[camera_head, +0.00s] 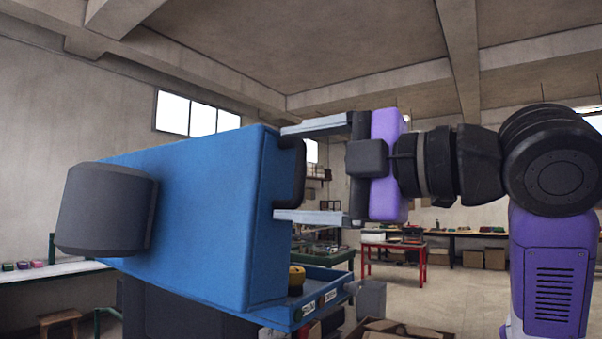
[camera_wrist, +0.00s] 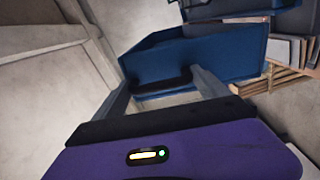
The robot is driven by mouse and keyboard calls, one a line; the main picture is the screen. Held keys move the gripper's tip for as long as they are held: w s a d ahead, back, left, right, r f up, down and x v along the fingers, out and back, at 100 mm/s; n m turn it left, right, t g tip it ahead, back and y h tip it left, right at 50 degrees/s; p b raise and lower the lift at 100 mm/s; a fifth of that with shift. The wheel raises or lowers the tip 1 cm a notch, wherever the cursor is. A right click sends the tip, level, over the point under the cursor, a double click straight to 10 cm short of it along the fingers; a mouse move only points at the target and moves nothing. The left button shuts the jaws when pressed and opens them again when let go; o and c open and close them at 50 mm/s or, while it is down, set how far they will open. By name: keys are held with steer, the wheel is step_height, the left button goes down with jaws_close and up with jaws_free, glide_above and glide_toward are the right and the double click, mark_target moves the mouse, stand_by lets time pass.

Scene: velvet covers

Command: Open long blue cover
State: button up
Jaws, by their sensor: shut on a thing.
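The long blue cover (camera_head: 200,205) fills the left middle of the head view, with a dark grey block (camera_head: 105,210) on its far left part. A dark handle (camera_head: 295,172) is on its right end. My gripper (camera_head: 282,173) comes from the right, its two pale fingers above and below the handle, shut on it. In the wrist view the cover (camera_wrist: 200,58) lies ahead, with the handle (camera_wrist: 160,87) between the fingers of my gripper (camera_wrist: 163,88). The cover stands above a blue tray (camera_head: 330,285); their far join is hidden.
A yellow and black object (camera_head: 296,279) sits in the tray, partly hidden by the cover. A red table (camera_head: 395,246) and a long workbench (camera_head: 480,236) stand behind. Wooden pallets (camera_wrist: 265,82) show in the wrist view. The floor at right is partly clear.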

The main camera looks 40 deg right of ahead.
steer(key=shift+f, duration=0.3)
steer(key=o, duration=1.8)
steer(key=shift+c, duration=0.2)
steer(key=shift+r, duration=0.1)
steer(key=b+v, duration=0.1)
steer(key=v, duration=0.6)
steer(key=shift+s+d, duration=0.2)
steer(key=shift+s, duration=0.15)
